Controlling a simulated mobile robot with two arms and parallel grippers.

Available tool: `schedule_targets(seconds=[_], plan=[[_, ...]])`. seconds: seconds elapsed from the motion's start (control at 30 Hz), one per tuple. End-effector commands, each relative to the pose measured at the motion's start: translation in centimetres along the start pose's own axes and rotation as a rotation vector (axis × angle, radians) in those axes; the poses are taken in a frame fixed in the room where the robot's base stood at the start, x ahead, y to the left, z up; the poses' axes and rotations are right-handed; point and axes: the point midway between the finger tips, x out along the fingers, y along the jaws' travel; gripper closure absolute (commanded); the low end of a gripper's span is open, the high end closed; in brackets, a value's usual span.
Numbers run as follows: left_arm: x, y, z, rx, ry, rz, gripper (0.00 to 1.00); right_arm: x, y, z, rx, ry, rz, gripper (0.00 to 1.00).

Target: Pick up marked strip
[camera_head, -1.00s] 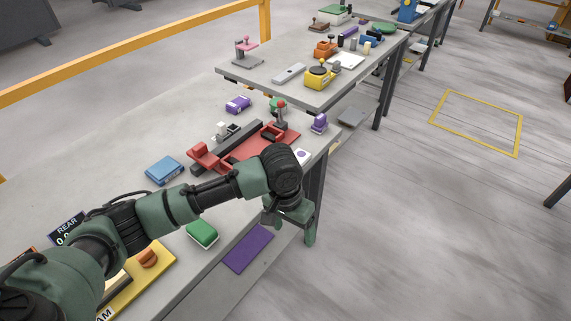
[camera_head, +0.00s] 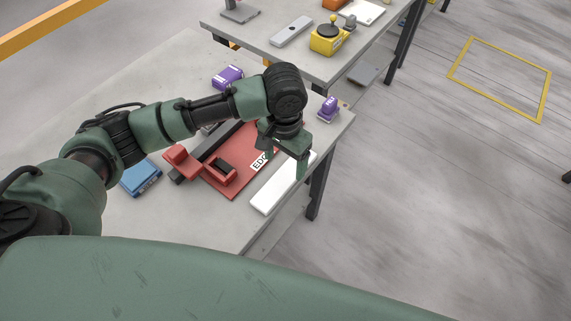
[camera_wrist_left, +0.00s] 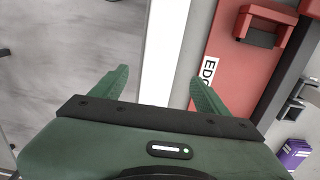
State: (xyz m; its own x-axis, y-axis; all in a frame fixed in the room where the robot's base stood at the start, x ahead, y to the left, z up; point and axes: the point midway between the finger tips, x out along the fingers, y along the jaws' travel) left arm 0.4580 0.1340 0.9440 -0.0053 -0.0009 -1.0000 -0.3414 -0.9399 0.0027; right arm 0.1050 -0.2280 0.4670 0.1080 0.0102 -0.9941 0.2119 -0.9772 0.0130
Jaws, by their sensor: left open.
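A long white strip (camera_head: 275,192) lies along the front edge of the near grey table, beside a red fixture plate (camera_head: 232,186) with a partly hidden "EDG" label. I see no clear marking on the strip's visible part. My left gripper (camera_head: 284,160) is open and empty over the strip, and partly hides its far part. In the left wrist view, the strip (camera_wrist_left: 166,45) runs between the two spread fingers of the left gripper (camera_wrist_left: 160,82), without visible grip. Height above the strip is hard to tell. My right gripper is not in view.
A blue box (camera_head: 140,177) and purple blocks (camera_head: 228,77) (camera_head: 328,107) stand on the same table. A second table behind holds a yellow device (camera_head: 327,40) and a grey bar (camera_head: 291,31). Open floor lies to the right.

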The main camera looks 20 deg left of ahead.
Motion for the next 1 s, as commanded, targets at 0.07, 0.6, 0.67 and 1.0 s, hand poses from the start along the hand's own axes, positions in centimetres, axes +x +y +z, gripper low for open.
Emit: schedule_targets(seconds=[0.07,0.6,0.67,1.0], plan=[[0.9,0.0,0.1,-0.001,-0.004,0.000,0.25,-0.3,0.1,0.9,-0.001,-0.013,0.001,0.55],[6.4,-0.3,-0.6,0.001,0.001,-0.001,0.25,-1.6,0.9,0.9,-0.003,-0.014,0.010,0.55],[6.4,-0.3,-0.6,0.001,0.001,-0.001,0.25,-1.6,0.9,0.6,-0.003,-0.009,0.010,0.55],[6.4,-0.3,-0.6,0.001,0.001,0.000,0.97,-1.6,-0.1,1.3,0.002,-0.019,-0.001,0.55]])
